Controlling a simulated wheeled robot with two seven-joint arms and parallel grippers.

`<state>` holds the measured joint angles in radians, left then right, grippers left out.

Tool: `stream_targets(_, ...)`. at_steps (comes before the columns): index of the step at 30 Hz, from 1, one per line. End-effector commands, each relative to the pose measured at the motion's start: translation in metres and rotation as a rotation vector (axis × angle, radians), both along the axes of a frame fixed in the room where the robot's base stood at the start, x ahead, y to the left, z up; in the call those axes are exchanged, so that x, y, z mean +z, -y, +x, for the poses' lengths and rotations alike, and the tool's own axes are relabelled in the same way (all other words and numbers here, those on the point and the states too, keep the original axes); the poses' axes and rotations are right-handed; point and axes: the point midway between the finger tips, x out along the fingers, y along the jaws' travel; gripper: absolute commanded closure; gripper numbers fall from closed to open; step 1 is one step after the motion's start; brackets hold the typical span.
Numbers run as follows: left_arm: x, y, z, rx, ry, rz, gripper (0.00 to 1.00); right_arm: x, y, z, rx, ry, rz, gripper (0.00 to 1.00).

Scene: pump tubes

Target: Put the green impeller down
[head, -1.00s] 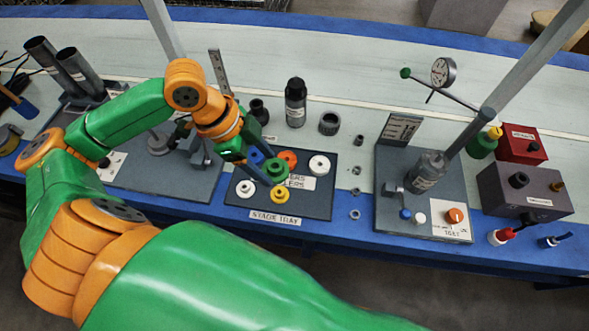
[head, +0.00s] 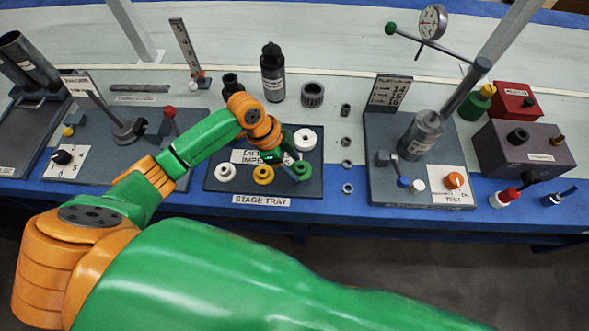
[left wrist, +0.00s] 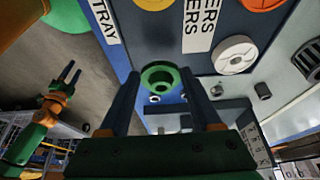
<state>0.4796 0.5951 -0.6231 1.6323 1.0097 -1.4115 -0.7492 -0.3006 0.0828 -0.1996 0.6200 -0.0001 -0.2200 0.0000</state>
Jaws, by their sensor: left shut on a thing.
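The green impeller (head: 302,171) is a small ring-shaped part over the front right of the dark stage tray (head: 213,184). My left gripper (head: 295,163) comes over the tray from the left and is shut on it. In the left wrist view the green impeller (left wrist: 160,76) sits between the two fingertips, its hub hole facing the camera. I cannot tell whether it touches the tray. My right gripper (left wrist: 71,72) shows small in the left wrist view, away from the tray; its two fingers look apart and empty.
An orange impeller (left wrist: 262,3) shows in the left wrist view. Small nuts (head: 347,188) and a test stand (head: 385,193) are to the right.

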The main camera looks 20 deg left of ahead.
Motion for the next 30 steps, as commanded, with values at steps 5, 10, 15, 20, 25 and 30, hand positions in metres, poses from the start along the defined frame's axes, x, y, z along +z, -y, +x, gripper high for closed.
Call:
stream_targets(5, -0.032, 0.007, 0.005, 0.001, -0.004, 0.001, 1.0, -0.007, 0.0, 0.0, -0.001, 0.0, 0.0, 0.5)
stream_targets(10, -0.042, 0.007, 0.005, -0.001, 0.001, 0.0, 1.0, -0.007, -0.001, 0.0, -0.001, 0.001, 0.001, 0.5)
stream_targets(15, -0.042, 0.007, 0.005, 0.0, 0.001, -0.001, 1.0, -0.007, -0.002, 0.0, -0.002, 0.0, 0.003, 0.5)
stream_targets(20, -0.044, 0.007, 0.005, 0.0, 0.001, -0.001, 0.22, -0.009, -0.003, 0.0, -0.002, 0.0, 0.004, 0.5)
stream_targets(25, -0.044, 0.007, 0.005, 0.0, 0.001, -0.001, 0.05, -0.009, -0.003, 0.0, -0.002, 0.0, 0.004, 0.5)
stream_targets(30, -0.043, 0.007, 0.005, 0.0, 0.001, -0.001, 0.05, -0.008, -0.003, 0.0, -0.001, 0.001, 0.004, 0.5)
